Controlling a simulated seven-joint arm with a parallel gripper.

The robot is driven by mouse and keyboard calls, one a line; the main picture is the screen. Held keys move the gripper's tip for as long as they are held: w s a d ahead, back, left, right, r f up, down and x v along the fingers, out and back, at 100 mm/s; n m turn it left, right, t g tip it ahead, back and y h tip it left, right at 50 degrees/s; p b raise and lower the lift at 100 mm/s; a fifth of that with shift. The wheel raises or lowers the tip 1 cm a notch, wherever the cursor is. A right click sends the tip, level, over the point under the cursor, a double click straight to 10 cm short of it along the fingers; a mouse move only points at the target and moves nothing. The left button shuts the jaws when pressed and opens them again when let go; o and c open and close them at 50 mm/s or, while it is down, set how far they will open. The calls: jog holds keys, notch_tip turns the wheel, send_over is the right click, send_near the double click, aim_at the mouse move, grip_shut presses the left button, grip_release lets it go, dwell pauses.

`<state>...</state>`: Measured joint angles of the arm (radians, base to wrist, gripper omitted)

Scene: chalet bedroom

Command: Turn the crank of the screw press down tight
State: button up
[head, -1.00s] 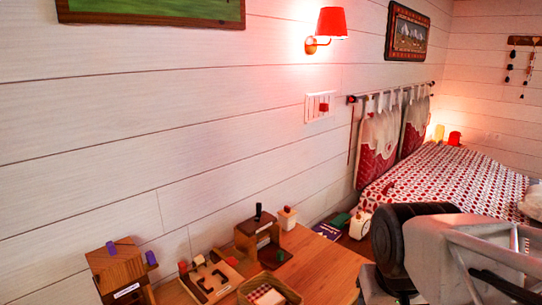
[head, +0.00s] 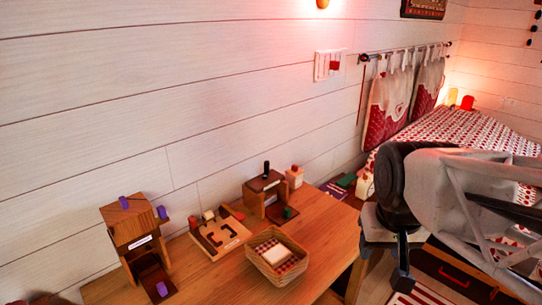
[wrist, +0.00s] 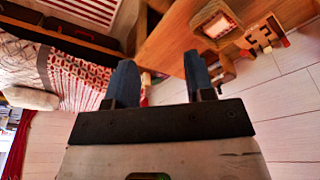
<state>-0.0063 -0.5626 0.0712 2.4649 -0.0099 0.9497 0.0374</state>
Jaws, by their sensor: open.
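A small wooden frame (head: 262,187) with a dark top stands on the table near the wall. An upright black handle (head: 266,168) rises from its top, and a green piece (head: 287,212) sits low at its right. It looks like the screw press with its crank, though the label is too small to read. The thread is not distinguishable. My gripper (wrist: 160,80) is open, with its two blue fingers apart and nothing between them in the wrist view. It is well away from the press, on the right side of the head view.
The wooden table (head: 215,275) also carries a taller wooden device (head: 130,225) with purple knobs, a slotted board (head: 220,236), a basket (head: 275,257) with checked cloth and a white-and-wood container (head: 294,177). The bed (head: 450,130) is beyond. Front table surface is partly clear.

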jog(key=w+a+r, duration=0.2)
jog(key=w, duration=0.7)
jog(key=w+a+r, duration=0.1)
jog(key=w+r, duration=0.1)
jog(key=w, duration=0.8)
jog(key=g, duration=0.2)
send_over(267, 162)
jog(key=s+d, duration=0.8)
jog(key=s, duration=0.6)
notch_tip(267, 162, down, 8)
jog(key=shift+m+g, duration=0.3)
jog(key=shift+m, duration=0.2)
jog(key=w+a+f, duration=0.2)
jog(key=w+f, duration=0.2)
jog(key=w+a+f, duration=0.3)
jog(key=w+f, duration=0.1)
jog(key=w, duration=0.1)
jog(key=w+a+f, duration=0.3)
jog(key=w, duration=0.2)
jog(key=shift+w+a+f, duration=0.15)
jog(key=shift+f, duration=0.25)
jog(key=shift+f, duration=0.15)
jog(key=shift+f, duration=3.75)
